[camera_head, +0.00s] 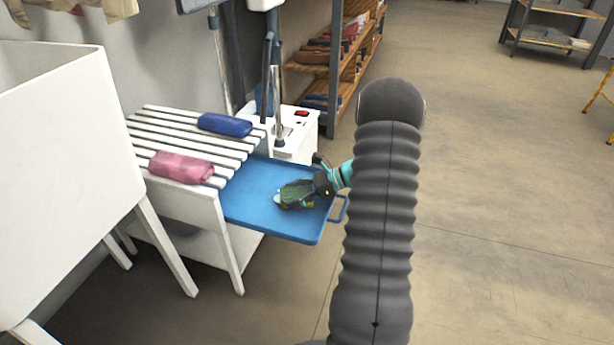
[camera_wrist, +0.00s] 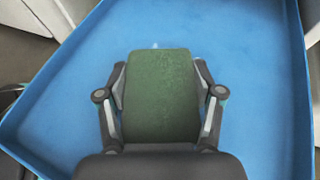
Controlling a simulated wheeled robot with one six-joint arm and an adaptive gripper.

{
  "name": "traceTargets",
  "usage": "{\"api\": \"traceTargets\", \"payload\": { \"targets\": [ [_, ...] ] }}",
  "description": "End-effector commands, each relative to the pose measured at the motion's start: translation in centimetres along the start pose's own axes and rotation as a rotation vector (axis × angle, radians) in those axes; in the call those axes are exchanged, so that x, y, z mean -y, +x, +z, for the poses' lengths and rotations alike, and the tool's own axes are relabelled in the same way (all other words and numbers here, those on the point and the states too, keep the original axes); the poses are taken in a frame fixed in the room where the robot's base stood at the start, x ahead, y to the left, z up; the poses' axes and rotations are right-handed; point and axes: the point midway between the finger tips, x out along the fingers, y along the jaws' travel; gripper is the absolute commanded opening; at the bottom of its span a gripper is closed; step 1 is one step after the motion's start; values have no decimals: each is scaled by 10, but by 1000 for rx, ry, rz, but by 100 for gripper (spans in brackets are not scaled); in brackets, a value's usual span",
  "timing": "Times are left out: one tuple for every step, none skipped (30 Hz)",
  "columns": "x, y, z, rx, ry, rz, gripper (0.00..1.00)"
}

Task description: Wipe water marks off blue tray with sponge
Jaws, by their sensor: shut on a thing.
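The blue tray (camera_head: 253,197) juts out from beside the slatted white rack, with a handle at its right side. In the wrist view the tray (camera_wrist: 250,50) fills most of the picture. In the wrist view my gripper (camera_wrist: 162,95) is shut on a green sponge (camera_wrist: 162,85), with a finger on each side. The sponge (camera_head: 294,196) is low over the tray; I cannot tell whether it touches. A small pale mark (camera_wrist: 155,45) shows on the tray just beyond the sponge. The tray under the sponge is hidden.
A pink bundle (camera_head: 181,167) and a dark blue bundle (camera_head: 225,124) lie on the slatted white rack (camera_head: 165,130). A white box-like unit (camera_head: 60,140) stands at left. A white machine (camera_head: 297,135) stands behind the tray. Open floor (camera_head: 500,200) lies to the right.

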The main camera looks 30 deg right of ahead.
Motion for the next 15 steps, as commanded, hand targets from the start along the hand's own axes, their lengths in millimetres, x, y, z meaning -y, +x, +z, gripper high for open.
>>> {"api": "traceTargets", "payload": {
  "targets": [
    [0,-2,0,-1,0,1,52],
    [1,-4,-1,-1,0,3,52],
    [1,-5,-2,-1,-1,4,52],
    [1,-6,-2,0,-1,4,52],
    [1,-7,-2,0,-1,5,52],
    [2,-8,-3,0,-2,6,52],
    [2,-10,2,-1,-3,7,52],
    [2,-10,5,0,-3,8,52],
    [2,-15,15,-1,-7,7,52],
    [2,-17,19,-1,-4,6,52],
    [2,-18,20,-1,-2,6,52],
    [2,-20,22,-1,-1,4,52],
    [2,-22,24,-1,0,3,52],
    [2,-23,27,-1,0,2,52],
    [2,-25,30,-1,0,2,52]
  ]
}}
